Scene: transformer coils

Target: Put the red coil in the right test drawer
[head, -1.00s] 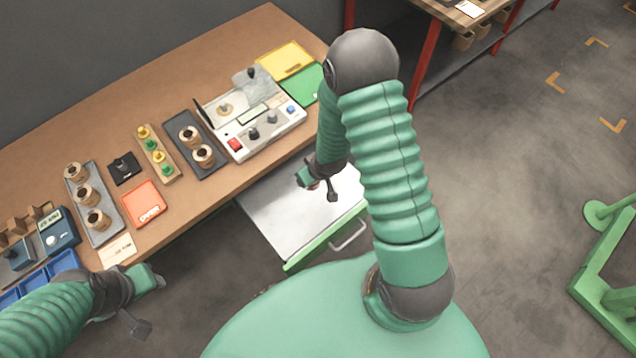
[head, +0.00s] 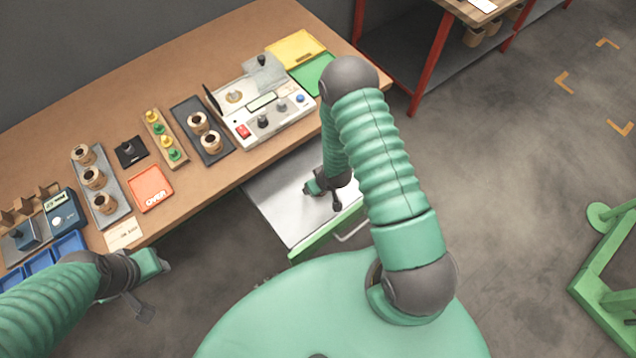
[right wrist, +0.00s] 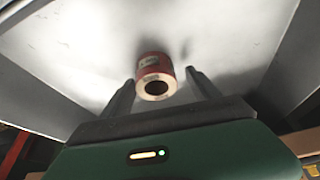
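The open drawer (head: 275,208), with a pale metal floor and green front, sticks out under the table. The red coil (right wrist: 153,66) lies on the metal floor in the right wrist view, its pale end and dark hole facing my gripper. My right gripper (right wrist: 162,88) is open, with one finger on each side of the coil and a visible gap to each. In the head view my right gripper (head: 322,196) is low over the drawer, and the coil cannot be made out there. My left gripper (head: 155,283) is beside the table's front edge; its fingers are unclear.
A test device (head: 262,110) with knobs stands on the table behind the drawer. Trays of copper-brown coils (head: 200,122), (head: 93,178) and an orange tray (head: 151,189) lie to its left. Yellow (head: 296,47) and green (head: 314,74) trays lie at the right.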

